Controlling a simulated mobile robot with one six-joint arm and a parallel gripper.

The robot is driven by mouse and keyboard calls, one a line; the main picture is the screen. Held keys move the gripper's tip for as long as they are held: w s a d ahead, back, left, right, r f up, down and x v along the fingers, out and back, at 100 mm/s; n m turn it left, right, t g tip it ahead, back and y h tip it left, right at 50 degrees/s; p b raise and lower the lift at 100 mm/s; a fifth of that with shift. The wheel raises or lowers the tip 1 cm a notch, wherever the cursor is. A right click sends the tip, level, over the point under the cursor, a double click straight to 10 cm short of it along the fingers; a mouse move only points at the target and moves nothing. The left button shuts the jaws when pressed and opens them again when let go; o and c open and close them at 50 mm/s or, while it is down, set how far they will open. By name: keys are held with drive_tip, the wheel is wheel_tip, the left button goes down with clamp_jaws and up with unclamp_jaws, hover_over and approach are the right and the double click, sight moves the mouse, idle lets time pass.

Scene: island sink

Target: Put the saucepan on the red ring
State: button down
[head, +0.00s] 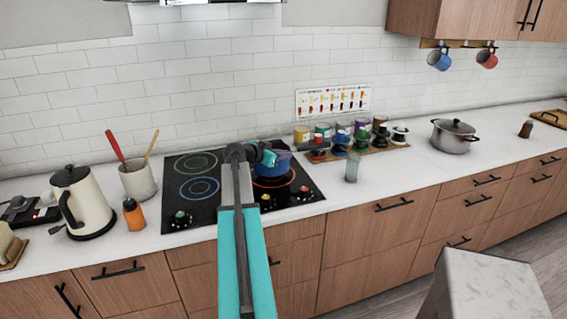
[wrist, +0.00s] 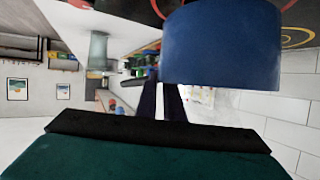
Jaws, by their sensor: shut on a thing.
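The blue saucepan (head: 281,164) is at the right part of the black cooktop, over the red ring (head: 273,183), whose near edge shows below it. In the wrist view, which looks upside down, the saucepan (wrist: 222,48) fills the top middle, with a piece of the red ring (wrist: 167,8) beside it. My gripper (head: 266,155) is at the saucepan's left side, shut on it. Its dark fingers (wrist: 165,100) show below the saucepan in the wrist view. The grip point is mostly hidden. I cannot tell whether the saucepan's base touches the cooktop.
The cooktop (head: 235,210) also has a green ring (head: 195,163), a blue ring (head: 199,188) and several knobs. A kettle (head: 80,200), utensil pot (head: 138,180) and orange bottle (head: 133,214) stand left. A glass (head: 351,168), spice rack and lidded pot (head: 453,137) stand right.

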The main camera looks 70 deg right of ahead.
sight(283, 162)
drive_tip(key=shift+f+p, duration=0.75)
drive_tip(key=shift+f, duration=0.9)
drive_tip(key=c, duration=1.9)
unclamp_jaws()
drive_tip(key=shift+f, duration=0.1)
drive_tip(key=shift+o, duration=0.2)
drive_tip(key=shift+a, duration=0.2)
drive_tip(key=b+v, duration=0.3)
drive_tip(key=v, duration=0.8)
drive_tip(key=shift+a+r, duration=0.25)
drive_tip(key=shift+r, duration=0.1)
drive_tip(key=shift+w, duration=0.1)
